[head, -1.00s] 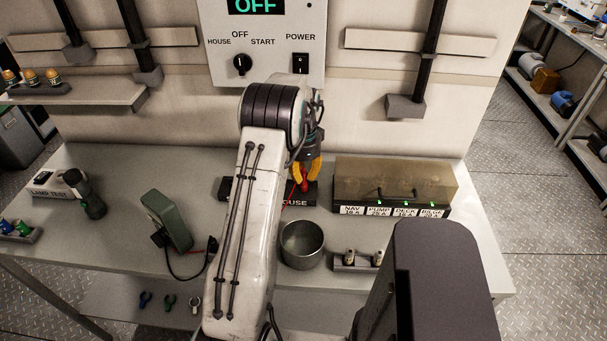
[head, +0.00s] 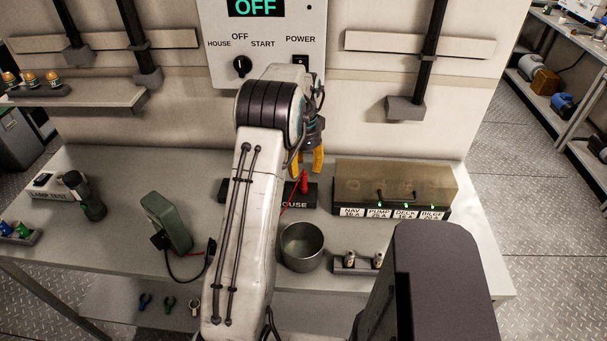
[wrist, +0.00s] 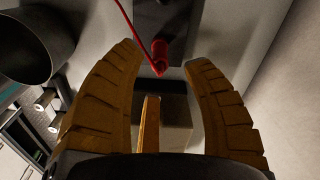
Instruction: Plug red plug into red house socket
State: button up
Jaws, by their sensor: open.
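The red plug (head: 304,182) stands upright on the black block marked HOUSE (head: 299,203), in the head view. A red lead runs from it down to the left behind my arm. In the wrist view the red plug (wrist: 159,58) shows beyond the fingertips, on the dark block (wrist: 178,28). My gripper (head: 311,162) is open and empty, just above the plug and apart from it. In the wrist view the yellow fingers of my gripper (wrist: 165,55) are spread wide. The socket hole under the plug is hidden, so I cannot tell how deep it sits.
A metal cup (head: 302,247) stands in front of the block. A fuse box with a brown clear cover (head: 396,180) stands at right. The switch panel (head: 267,45) is on the wall behind.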

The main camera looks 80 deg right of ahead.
notch_tip(320, 180, up, 8)
jog(key=shift+f, duration=0.2)
dwell(0.8)
